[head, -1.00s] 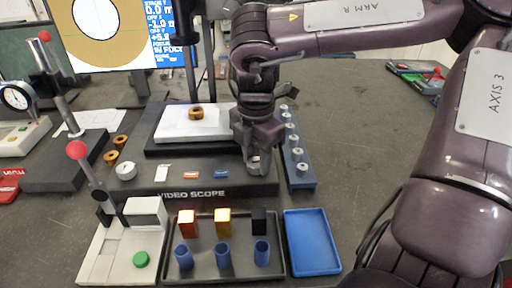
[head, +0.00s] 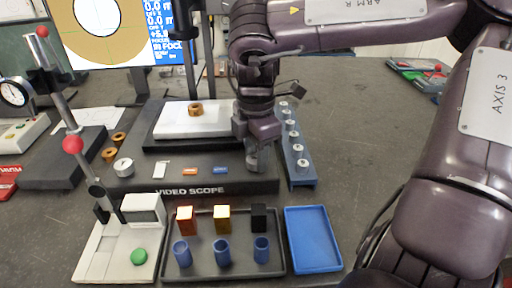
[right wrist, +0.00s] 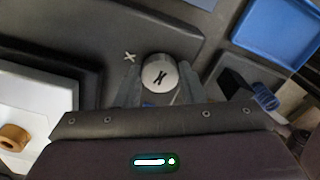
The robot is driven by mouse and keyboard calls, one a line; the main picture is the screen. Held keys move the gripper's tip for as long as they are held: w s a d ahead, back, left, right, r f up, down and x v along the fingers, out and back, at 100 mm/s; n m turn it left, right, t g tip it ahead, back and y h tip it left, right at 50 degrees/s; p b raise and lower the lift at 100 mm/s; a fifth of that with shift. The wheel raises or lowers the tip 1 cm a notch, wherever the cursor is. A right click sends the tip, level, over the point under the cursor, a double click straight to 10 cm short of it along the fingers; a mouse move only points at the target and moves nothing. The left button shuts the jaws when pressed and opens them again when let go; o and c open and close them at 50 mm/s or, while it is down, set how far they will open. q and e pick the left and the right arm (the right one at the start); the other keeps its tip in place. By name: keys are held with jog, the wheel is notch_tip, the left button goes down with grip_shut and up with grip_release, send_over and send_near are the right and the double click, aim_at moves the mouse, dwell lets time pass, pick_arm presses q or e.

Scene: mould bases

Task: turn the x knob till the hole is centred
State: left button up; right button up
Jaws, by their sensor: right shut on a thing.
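In the head view this gripper (head: 258,160) points down at the right side of the video scope base (head: 140,178), hiding the knob there. The fingers are shut on the knob. A brass ring (head: 195,109) lies on the white stage (head: 175,124). The screen (head: 138,30) shows the ring enlarged with its white hole (head: 97,14); its top is cut off. My left gripper is out of view.
A blue rack of several pins (head: 297,160) stands just right of the gripper. In front are a dark tray with blue cups (head: 222,276) and an empty blue tray (head: 313,240). Another knob (head: 123,167) and two brass rings (head: 109,155) are at the left.

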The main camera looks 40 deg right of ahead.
jog(key=o, duration=1)
notch_tip(320, 180, up, 8)
jog(key=shift+f, duration=0.1)
